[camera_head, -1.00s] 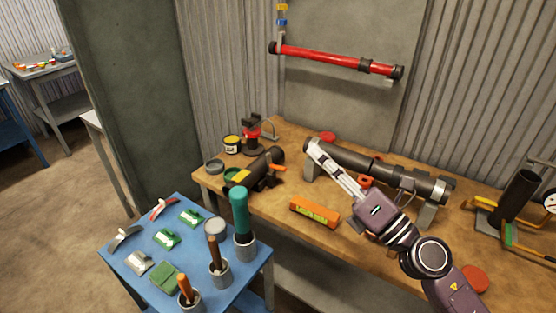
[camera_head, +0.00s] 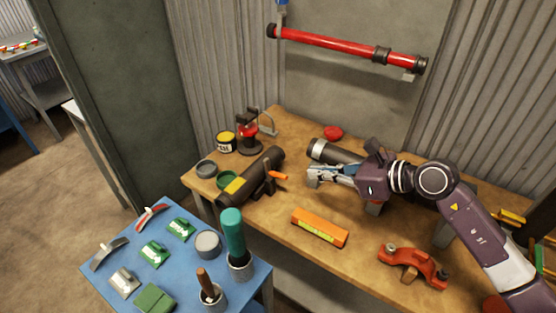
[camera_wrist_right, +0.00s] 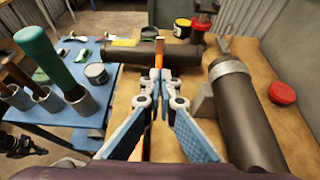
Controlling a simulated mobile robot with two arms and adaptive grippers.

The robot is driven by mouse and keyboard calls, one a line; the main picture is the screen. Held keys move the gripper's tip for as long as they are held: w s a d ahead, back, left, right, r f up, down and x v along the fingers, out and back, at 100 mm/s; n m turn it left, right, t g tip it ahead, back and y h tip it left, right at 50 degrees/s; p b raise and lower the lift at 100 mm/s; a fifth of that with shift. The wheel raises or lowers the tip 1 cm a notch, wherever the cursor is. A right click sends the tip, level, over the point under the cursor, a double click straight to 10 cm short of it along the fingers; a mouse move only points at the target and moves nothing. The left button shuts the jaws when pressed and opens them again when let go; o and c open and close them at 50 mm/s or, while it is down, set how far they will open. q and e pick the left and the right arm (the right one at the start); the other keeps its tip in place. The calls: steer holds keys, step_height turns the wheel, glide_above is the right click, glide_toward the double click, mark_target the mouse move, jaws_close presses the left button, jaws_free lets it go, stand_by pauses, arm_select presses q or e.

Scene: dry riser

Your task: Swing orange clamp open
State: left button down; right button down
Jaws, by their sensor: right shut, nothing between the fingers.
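An orange lever (camera_head: 278,176) sticks out to the right from a short dark pipe fitting (camera_head: 250,178) with a yellow label on the workbench. I take this lever as the orange clamp. In the right wrist view the lever (camera_wrist_right: 158,57) stands upright in the picture, just beyond my fingertips. My right gripper (camera_head: 312,176) is shut and empty, to the right of the lever and apart from it in the head view. In the wrist view its fingertips (camera_wrist_right: 161,97) meet; whether they touch the lever is unclear. My left gripper is not in view.
A long dark pipe (camera_head: 333,153) with a silver collar lies behind my right gripper. An orange level (camera_head: 319,227) and a red clamp-like part (camera_head: 411,265) lie at the bench front. A blue table (camera_head: 110,276) with tools stands at the left. A red pipe (camera_head: 340,45) hangs on the wall.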

mark_target(268, 166)
steer(key=p+x, duration=0.1)
steer(key=x, duration=0.2)
steer(key=p+x, duration=0.1)
steer(key=x, duration=0.3)
steer(key=r+p+x, duration=0.1)
steer(key=p+x, duration=0.1)
steer(key=x, duration=0.2)
steer(key=shift+a, duration=0.55)
steer(key=shift+w+a+f, duration=0.3)
steer(key=shift+w, duration=0.1)
steer(key=shift+s, duration=0.1)
steer(key=shift+w+a+b, duration=0.3)
steer(key=shift+a+b, duration=0.05)
steer(key=shift+b, duration=0.1)
steer(key=shift+w+a, duration=0.1)
